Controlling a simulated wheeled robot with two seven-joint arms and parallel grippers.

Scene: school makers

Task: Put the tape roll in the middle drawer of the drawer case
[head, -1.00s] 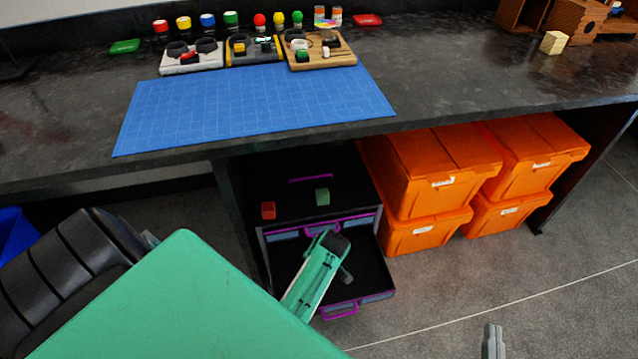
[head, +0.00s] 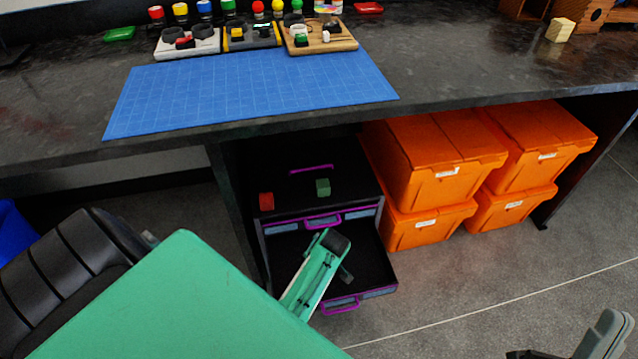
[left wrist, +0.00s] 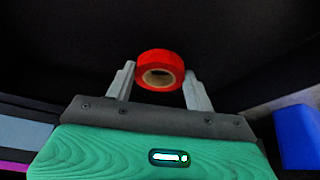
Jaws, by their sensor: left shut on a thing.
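The red tape roll (left wrist: 150,60) shows in the left wrist view between the two fingers of my left gripper (left wrist: 159,75), which is shut on it. In the head view the roll is hidden. There my green left arm reaches over the open drawer (head: 372,268) of the black drawer case (head: 350,178); its fingers cannot be made out clearly. The open drawer lies below a closed upper drawer front with a purple handle (head: 322,220). Its black floor looks bare where visible. My right gripper (head: 605,335) is at the lower right, away from the case; its jaw opening is unclear.
A red block (head: 266,201) and a green block (head: 323,187) stand on top of the case. Orange bins (head: 440,170) are stacked to its right.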

